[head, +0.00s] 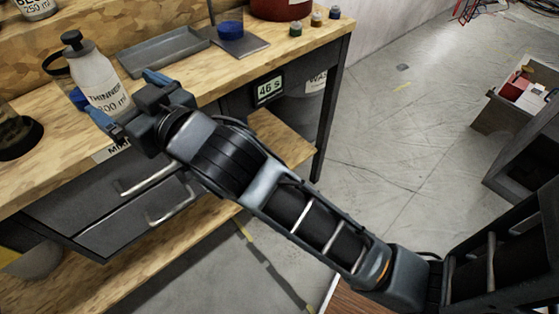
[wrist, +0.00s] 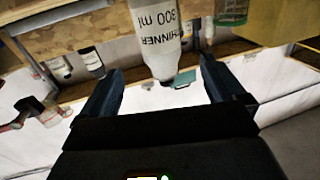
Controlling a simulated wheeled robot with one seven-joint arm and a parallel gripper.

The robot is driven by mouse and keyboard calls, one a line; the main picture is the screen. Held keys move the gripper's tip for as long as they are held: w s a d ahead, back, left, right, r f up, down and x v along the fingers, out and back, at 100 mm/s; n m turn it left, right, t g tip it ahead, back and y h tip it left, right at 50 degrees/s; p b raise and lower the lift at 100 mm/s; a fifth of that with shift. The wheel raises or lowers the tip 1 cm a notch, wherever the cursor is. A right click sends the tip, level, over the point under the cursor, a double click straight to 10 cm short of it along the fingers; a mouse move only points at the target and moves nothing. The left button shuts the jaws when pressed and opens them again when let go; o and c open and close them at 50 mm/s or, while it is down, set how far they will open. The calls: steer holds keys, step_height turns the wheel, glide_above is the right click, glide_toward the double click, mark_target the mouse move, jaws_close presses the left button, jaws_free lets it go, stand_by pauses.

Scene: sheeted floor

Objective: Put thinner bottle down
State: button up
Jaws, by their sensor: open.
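The thinner bottle (head: 97,76), white with a black cap and the label "THINNER 300 ml", stands upright on the wooden bench (head: 52,128) in the head view. My gripper (head: 118,92) is open in front of it and hides its lower part. In the wrist view, the bottle (wrist: 157,38) appears upside down, ahead of and between the two spread fingers of my gripper (wrist: 161,70). A gap shows on both sides of it, and neither finger visibly touches it. Its contact with the bench top is hidden in the head view.
A grey tray (head: 165,52) lies behind the bottle to the right. A blue-filled beaker (head: 230,26) stands on a grey plate farther right, near small jars (head: 316,18). A dark round object (head: 18,135) sits at the left. Drawers with handles (head: 150,178) are below the bench top.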

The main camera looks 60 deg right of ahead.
steer(key=s+f+g+y, duration=0.1)
steer(key=s+f, duration=0.6)
steer(key=s, duration=0.2)
steer(key=s+d+f+n+g, duration=0.1)
steer(key=s+f+g, duration=0.1)
steer(key=s, duration=2.7)
steer(key=shift+f+y, duration=0.2)
steer(key=shift+y, duration=0.1)
